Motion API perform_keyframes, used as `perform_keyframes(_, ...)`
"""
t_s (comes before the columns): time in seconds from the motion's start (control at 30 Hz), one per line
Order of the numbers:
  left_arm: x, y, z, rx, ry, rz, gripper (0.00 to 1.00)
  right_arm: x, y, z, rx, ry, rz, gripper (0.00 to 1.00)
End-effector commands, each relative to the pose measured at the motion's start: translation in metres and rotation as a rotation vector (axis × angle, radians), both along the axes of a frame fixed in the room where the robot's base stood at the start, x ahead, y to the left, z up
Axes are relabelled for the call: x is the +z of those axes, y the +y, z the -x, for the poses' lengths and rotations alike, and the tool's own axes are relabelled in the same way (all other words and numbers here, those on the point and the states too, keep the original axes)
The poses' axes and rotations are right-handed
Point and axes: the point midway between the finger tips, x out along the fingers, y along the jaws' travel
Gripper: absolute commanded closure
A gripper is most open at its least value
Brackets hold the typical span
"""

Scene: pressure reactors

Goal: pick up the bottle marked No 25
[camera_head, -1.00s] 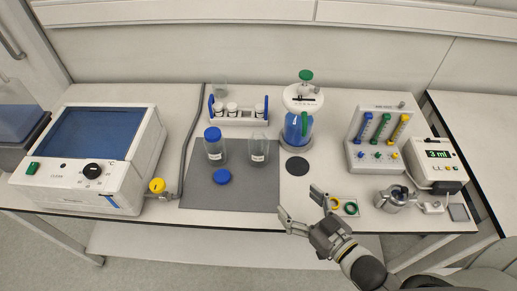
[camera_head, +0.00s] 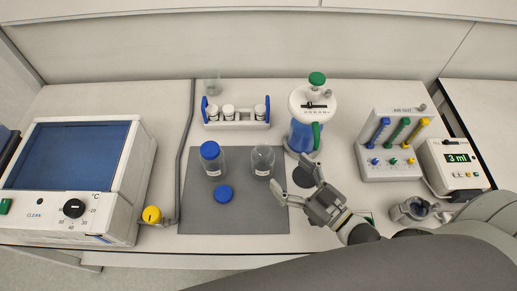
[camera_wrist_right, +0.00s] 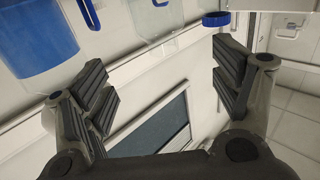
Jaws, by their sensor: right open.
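A clear glass bottle with a blue cap (camera_head: 211,151) stands on the grey mat. An uncapped clear bottle (camera_head: 263,162) stands to its right. Both have small labels that are too small to read, so I cannot tell which is No 25. A loose blue cap (camera_head: 223,194) lies on the mat. My right gripper (camera_head: 294,178) is open and empty, just right of and nearer than the uncapped bottle, apart from it. In the right wrist view its fingers (camera_wrist_right: 160,75) are spread, with clear glass beyond them. My left gripper is not in view.
A rack (camera_head: 238,124) of small white-capped bottles stands behind. A blue-filled reactor vessel (camera_head: 303,135) stands close behind my right gripper. A white heating bath (camera_head: 62,215) is at left. A test stand (camera_head: 390,172) is at right. The mat's front (camera_head: 240,222) is clear.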

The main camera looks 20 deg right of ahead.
Motion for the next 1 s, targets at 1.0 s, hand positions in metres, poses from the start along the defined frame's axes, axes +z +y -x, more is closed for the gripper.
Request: perform_keyframes(1.0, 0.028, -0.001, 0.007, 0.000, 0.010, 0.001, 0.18, 0.001, 0.046, -0.094, -0.001, 0.001, 0.000, 0.17)
